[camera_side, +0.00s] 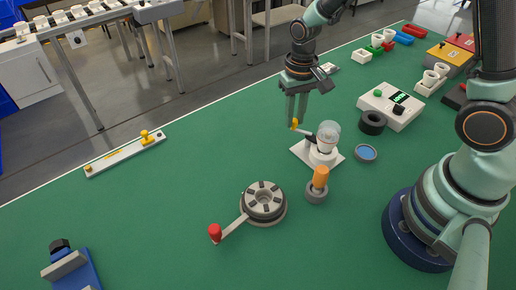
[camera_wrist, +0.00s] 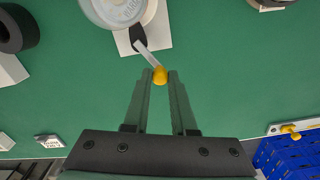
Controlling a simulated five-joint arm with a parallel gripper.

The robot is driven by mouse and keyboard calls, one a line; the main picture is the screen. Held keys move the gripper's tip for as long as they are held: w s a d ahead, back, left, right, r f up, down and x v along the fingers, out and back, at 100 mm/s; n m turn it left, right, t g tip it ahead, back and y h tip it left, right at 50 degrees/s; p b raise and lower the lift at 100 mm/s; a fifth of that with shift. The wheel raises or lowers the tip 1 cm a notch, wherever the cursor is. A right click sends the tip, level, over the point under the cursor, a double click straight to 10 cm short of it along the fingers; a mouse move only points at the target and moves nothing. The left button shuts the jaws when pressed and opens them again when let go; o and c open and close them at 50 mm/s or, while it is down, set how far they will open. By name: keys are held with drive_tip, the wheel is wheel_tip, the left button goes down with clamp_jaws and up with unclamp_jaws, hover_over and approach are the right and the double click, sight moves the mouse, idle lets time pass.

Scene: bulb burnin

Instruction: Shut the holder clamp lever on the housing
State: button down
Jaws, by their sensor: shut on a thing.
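The clamp lever (camera_side: 307,131) sticks out from the housing toward the left and ends in a yellow knob (camera_side: 294,123). In the wrist view the lever (camera_wrist: 146,51) runs from a dark pivot beside the housing to the yellow knob (camera_wrist: 160,75). My gripper (camera_side: 294,121) points down at the lever's end. In the wrist view its fingertips (camera_wrist: 160,73) are closed around the yellow knob.
An orange-handled tool (camera_side: 319,179) in a grey holder and a round grey fixture (camera_side: 263,202) with a red-knobbed arm stand in front. A black ring (camera_side: 372,122), a blue-topped dish (camera_side: 365,153) and a white meter box (camera_side: 391,105) are right of the housing.

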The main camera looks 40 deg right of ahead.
idle(0.3)
drive_tip(key=c, duration=0.7)
unclamp_jaws()
drive_tip(key=shift+r, duration=0.1)
wheel_tip(320, 180, up, 12)
drive_tip(key=shift+s+d+r+n+t, duration=0.55)
drive_tip(key=shift+s+r+t, duration=0.45)
drive_tip(key=shift+s, duration=0.3)
drive_tip(key=shift+s+d+r+n+t, duration=0.45)
drive_tip(key=shift+s+d+r+t, duration=0.3)
drive_tip(key=shift+s+r, duration=0.5)
drive_tip(key=shift+s+d+r+n+t, duration=0.5)
drive_tip(key=shift+s+r+t, duration=0.5)
drive_tip(key=shift+s, duration=0.4)
